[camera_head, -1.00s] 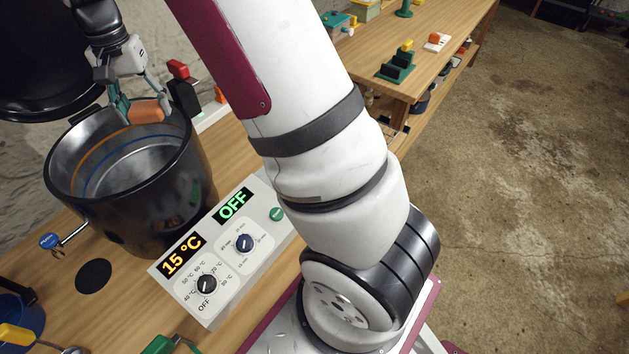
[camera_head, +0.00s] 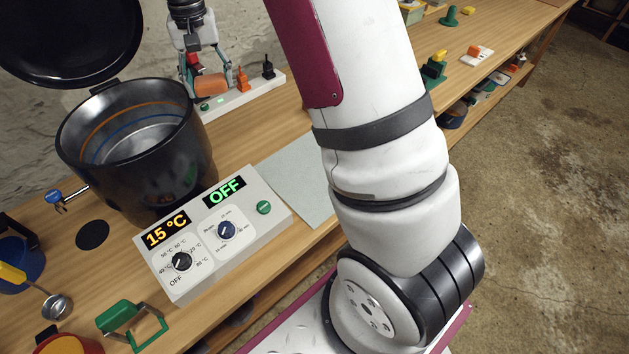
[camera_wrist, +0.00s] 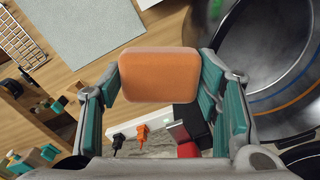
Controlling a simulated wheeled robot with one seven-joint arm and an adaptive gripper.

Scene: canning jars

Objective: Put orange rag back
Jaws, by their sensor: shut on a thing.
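The orange rag (camera_head: 212,84) is a rounded block-like bundle. My gripper (camera_head: 206,80) is shut on it and holds it to the right of the black pot, near the white power strip. In the wrist view the rag (camera_wrist: 160,75) sits between the two teal finger pads of my gripper (camera_wrist: 165,88). A flat pale grey-green cloth or mat (camera_head: 297,178) lies on the bench, right of the control box, partly hidden by my arm; it also shows in the wrist view (camera_wrist: 85,30).
The black pot (camera_head: 140,175) stands open with its lid (camera_head: 70,40) raised behind. The power strip (camera_head: 245,95) carries an orange and a black plug. The control box (camera_head: 215,235) reads 15 °C and OFF. Bare wood lies between pot and strip.

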